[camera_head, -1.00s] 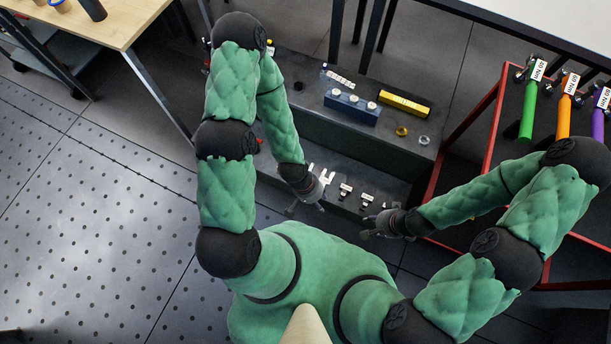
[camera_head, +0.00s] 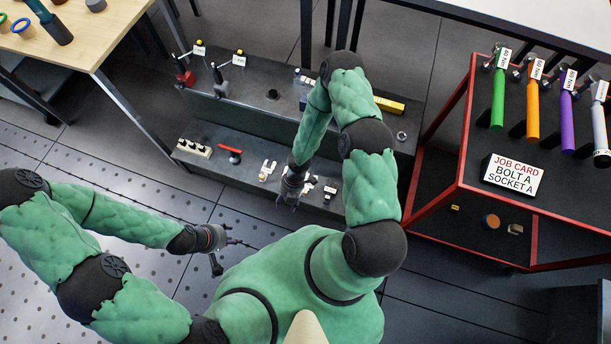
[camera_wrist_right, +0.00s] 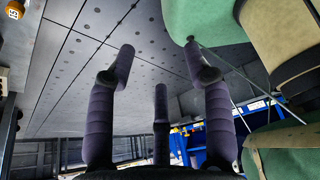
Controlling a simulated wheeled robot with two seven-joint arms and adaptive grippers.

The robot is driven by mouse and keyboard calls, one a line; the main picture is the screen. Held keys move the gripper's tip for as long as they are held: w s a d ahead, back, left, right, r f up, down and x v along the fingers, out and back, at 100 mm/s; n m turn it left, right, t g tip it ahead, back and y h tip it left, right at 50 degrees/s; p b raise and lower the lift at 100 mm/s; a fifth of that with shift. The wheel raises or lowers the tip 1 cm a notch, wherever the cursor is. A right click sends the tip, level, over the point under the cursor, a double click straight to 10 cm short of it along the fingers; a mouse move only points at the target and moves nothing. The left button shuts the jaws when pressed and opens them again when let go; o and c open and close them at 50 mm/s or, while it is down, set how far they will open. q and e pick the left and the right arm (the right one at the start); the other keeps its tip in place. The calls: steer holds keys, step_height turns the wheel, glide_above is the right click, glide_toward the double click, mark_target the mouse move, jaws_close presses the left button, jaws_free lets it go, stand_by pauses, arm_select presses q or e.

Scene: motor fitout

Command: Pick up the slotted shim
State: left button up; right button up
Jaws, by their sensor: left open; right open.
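The pale slotted pieces (camera_head: 267,170), which look like the slotted shim, lie on the lower step of the dark stepped bench. They are too small to tell exact shape or count. My right gripper (camera_head: 288,198) is open at the front edge of that step, just right of and nearer than the pale pieces, apart from them. In the right wrist view its three dark fingers (camera_wrist_right: 160,95) are spread with nothing between them. My left gripper (camera_head: 228,254) is open and empty over the floor, left and nearer. My right forearm hides part of the bench.
The stepped bench (camera_head: 245,118) carries a red-handled part (camera_head: 230,153), a white block with holes (camera_head: 193,149) and small labelled parts (camera_head: 329,191). A red-framed cart (camera_head: 440,150) with coloured handles and a job card (camera_head: 513,175) stands right. A wooden table (camera_head: 85,45) is upper left. Floor at left is clear.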

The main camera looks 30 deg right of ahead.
steer(key=w+d+f+n+h, duration=0.2)
steer(key=w+d+f+n, duration=0.2)
steer(key=d+f+n, duration=0.5)
steer(key=n+t+h, duration=0.2)
steer(key=n, duration=0.7)
glide_above(304, 191)
steer(key=shift+w+f, duration=0.1)
steer(key=shift+f, duration=0.6)
step_height(304, 191, down, 6)
steer(key=shift+r+b, duration=0.25)
steer(key=shift+b, duration=0.9)
steer(key=shift+d+f+b, duration=0.1)
steer(key=shift+f+b, duration=1.3)
steer(key=shift+f, duration=1.2)
jaws_close()
